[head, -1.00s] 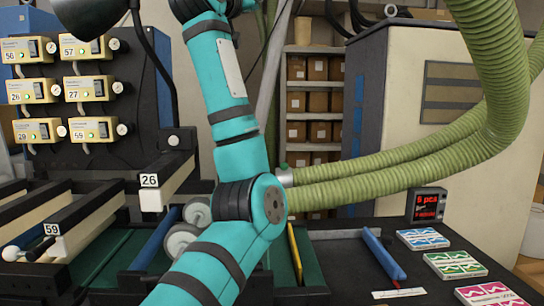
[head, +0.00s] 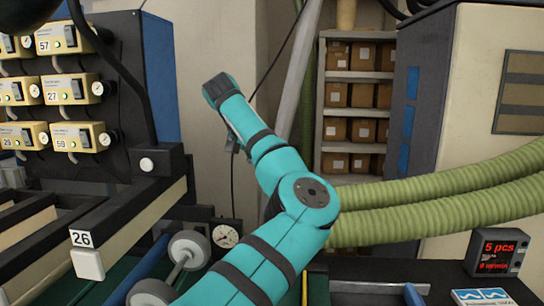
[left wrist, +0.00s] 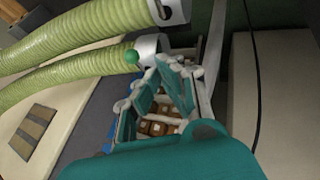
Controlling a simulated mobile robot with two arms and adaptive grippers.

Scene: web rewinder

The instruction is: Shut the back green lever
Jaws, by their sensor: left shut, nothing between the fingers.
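One small green ball knob (left wrist: 133,57) shows in the left wrist view, at the metal collar (left wrist: 148,46) ending the lower green hose. I cannot tell if it is the back lever's knob or how far that lever is turned. In the head view no lever is visible; my teal arm covers the hose ends. My left gripper (left wrist: 167,75) is shut and empty in the left wrist view, its teal fingers to the right of and below the knob in the picture, apart from it there. In the head view the gripper's fingers cannot be made out. My right gripper is not in view.
Two green hoses (head: 440,200) run in from the right behind my arm. A blue and cream cabinet (head: 470,80) stands right, shelves with boxes (head: 350,95) behind. Yellow control units (head: 80,87) and the arm labelled 26 (head: 90,262) are left, a round gauge (head: 226,236) near centre.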

